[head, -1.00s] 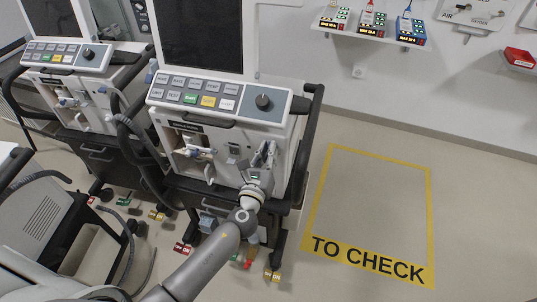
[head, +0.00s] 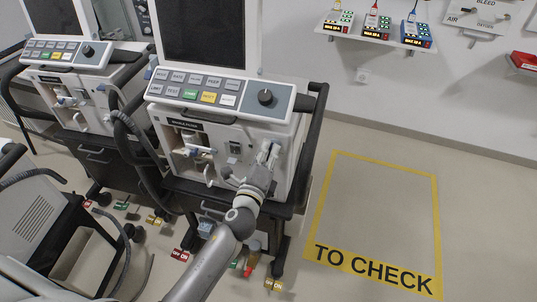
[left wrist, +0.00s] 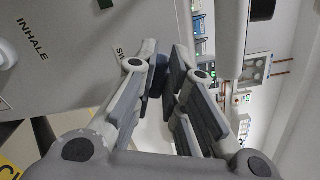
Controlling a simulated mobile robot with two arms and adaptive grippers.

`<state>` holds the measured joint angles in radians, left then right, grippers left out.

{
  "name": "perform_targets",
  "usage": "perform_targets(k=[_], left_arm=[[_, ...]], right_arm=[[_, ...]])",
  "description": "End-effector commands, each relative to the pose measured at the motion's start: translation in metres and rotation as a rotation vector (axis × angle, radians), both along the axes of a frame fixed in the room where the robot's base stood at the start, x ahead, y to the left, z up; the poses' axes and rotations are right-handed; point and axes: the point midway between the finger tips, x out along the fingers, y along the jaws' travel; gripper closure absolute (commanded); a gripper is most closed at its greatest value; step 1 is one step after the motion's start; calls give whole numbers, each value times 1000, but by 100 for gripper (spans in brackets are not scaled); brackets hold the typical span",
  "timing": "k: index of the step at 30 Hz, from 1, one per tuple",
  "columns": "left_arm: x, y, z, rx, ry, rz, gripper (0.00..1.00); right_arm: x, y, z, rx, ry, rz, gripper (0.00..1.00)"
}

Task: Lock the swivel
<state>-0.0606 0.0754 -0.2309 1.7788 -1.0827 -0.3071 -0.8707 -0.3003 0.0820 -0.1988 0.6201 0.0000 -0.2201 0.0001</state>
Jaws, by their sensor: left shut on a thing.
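The ventilator (head: 205,132) in the middle has a front panel with valves and fittings. My left gripper (head: 270,151) is at the right part of this front, below the round black knob. In the left wrist view my left gripper (left wrist: 162,82) has its fingertips closed around a small dark piece, the swivel (left wrist: 157,74). A label beginning "SW" is beside it, partly covered by a finger. Most of the swivel is hidden by the fingers, and I cannot tell its angle. In the head view the gripper covers it. My right gripper is not in view.
A second ventilator (head: 72,80) stands close on the left. A yellow "TO CHECK" floor frame (head: 434,225) at the right is empty. Red, green and yellow pedals (head: 182,254) are low at the ventilator bases. A wall shelf (head: 368,36) holds several small devices.

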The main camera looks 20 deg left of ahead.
Motion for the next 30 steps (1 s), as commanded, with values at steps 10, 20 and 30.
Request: perform_targets(k=[10,20,30], left_arm=[[0,1,-5,-275,-8,2,100],[0,1,-5,-411,-13,1,100],[0,1,-5,-443,-14,1,100]], right_arm=[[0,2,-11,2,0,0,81],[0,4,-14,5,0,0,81],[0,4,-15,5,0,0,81]])
